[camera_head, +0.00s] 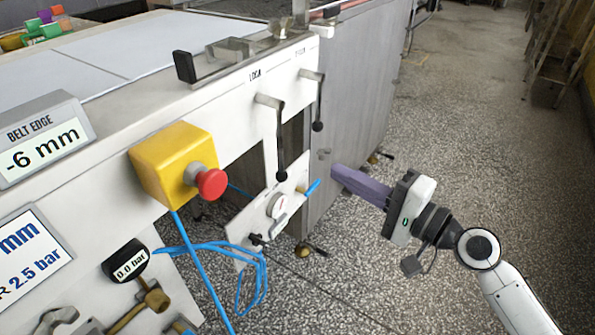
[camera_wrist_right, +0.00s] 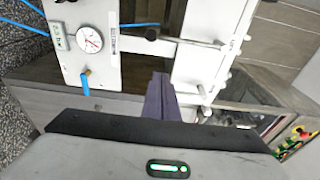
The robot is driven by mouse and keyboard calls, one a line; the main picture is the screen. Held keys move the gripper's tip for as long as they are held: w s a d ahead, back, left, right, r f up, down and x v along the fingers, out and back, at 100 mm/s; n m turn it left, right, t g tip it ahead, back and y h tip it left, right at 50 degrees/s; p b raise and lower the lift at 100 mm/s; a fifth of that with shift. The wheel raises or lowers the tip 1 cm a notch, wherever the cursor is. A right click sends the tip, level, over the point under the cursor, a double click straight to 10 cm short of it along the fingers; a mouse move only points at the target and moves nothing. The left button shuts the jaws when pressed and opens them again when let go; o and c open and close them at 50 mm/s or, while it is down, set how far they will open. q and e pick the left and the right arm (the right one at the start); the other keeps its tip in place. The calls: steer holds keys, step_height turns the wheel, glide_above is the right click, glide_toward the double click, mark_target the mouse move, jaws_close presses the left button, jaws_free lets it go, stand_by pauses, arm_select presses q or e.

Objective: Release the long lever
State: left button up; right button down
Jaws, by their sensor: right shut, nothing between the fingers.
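Two dark hanging levers with ball ends are on the white machine front. The longer lever (camera_head: 281,140) hangs down under the label "LOCK". The shorter lever (camera_head: 318,100) hangs to its right and farther back. My right gripper (camera_head: 337,171) has its purple fingers closed together, pointing at the machine, to the right of and apart from both levers. In the right wrist view the closed fingers (camera_wrist_right: 160,88) hold nothing. A dark ball-ended lever (camera_wrist_right: 152,33) shows beyond them there; I cannot tell which of the two it is. My left gripper is not in view.
A yellow box with a red button (camera_head: 211,183) juts out left of the levers. A white panel with a gauge (camera_head: 277,205) and blue hoses (camera_head: 195,262) sits below. A grey cabinet wall (camera_head: 358,100) stands behind. The speckled floor (camera_head: 470,130) to the right is clear.

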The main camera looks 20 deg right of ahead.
steer(key=shift+w, duration=0.1)
steer(key=x, duration=1)
steer(key=shift+s+a+p, duration=0.3)
steer(key=shift+s+a, duration=0.35)
steer(key=shift+s, duration=0.15)
steer(key=shift+s+a+p, duration=0.3)
steer(key=shift+s+a, duration=0.35)
steer(key=shift+s, duration=0.2)
